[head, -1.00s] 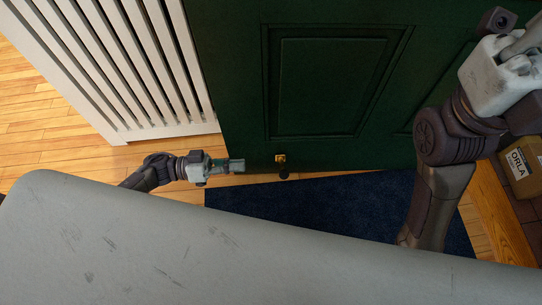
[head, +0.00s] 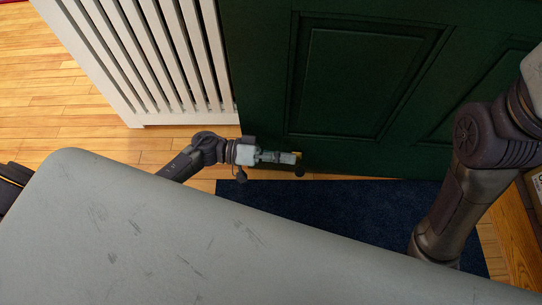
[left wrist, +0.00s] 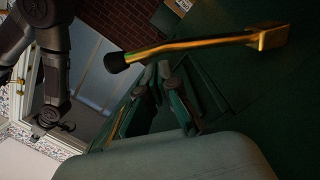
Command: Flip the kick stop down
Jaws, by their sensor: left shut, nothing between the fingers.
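The kick stop is a brass arm with a black rubber tip. In the head view its dark tip (head: 299,171) shows low on the green door (head: 365,85), close to the end of my left gripper (head: 294,158). In the left wrist view the brass arm (left wrist: 195,43) runs from its bracket on the door, at right, to the tip at left, sticking out from the door. My left gripper (left wrist: 162,75) is shut and empty, its fingers just below the arm in that view. I cannot tell whether they touch it. My right gripper does not show clearly.
A white slatted radiator cover (head: 150,60) stands left of the door. A dark blue mat (head: 340,205) lies on the wooden floor (head: 45,85) before the door. Part of a cardboard box (head: 537,190) shows at the right edge.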

